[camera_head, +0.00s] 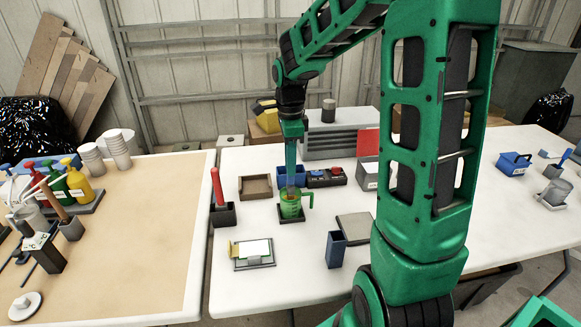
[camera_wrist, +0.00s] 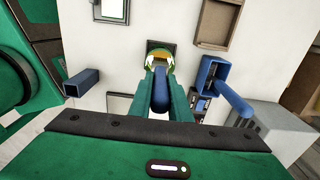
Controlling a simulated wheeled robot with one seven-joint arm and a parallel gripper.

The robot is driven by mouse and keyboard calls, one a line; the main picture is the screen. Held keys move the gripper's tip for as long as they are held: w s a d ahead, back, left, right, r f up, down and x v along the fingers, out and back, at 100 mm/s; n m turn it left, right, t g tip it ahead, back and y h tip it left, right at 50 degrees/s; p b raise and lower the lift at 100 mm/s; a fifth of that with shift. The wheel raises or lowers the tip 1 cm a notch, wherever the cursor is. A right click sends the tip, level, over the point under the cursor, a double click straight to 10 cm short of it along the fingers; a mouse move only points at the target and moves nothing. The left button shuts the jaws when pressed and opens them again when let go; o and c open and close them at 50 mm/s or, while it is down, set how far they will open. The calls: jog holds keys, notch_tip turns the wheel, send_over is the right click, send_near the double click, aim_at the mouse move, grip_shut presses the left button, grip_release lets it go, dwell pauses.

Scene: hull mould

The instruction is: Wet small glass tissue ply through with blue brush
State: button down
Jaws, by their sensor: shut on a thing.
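My gripper (camera_head: 290,181) points straight down over a green jug (camera_head: 291,207) on the table. In the wrist view its fingers (camera_wrist: 162,88) are shut on the blue brush (camera_wrist: 161,92), shown by its blue handle. The brush's lower end points into the jug (camera_wrist: 159,59); its bristles are hidden, so I cannot tell whether they touch liquid. The small glass tissue ply (camera_head: 254,249) is a white sheet on a flat stand at the table's front left. Part of this white sheet (camera_wrist: 113,8) shows at the top of the wrist view.
An empty-looking blue holder (camera_head: 336,250) stands at the front. A grey plate (camera_head: 354,226) lies right of the jug. A wooden tray (camera_head: 255,188), a red-handled tool (camera_head: 217,186) in a dark block and a button box (camera_head: 326,177) stand around it. The front strip is clear.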

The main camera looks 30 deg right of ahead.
jog(key=shift+r, duration=3.6)
jog(key=shift+r, duration=1.4)
jog(key=shift+f, duration=0.15)
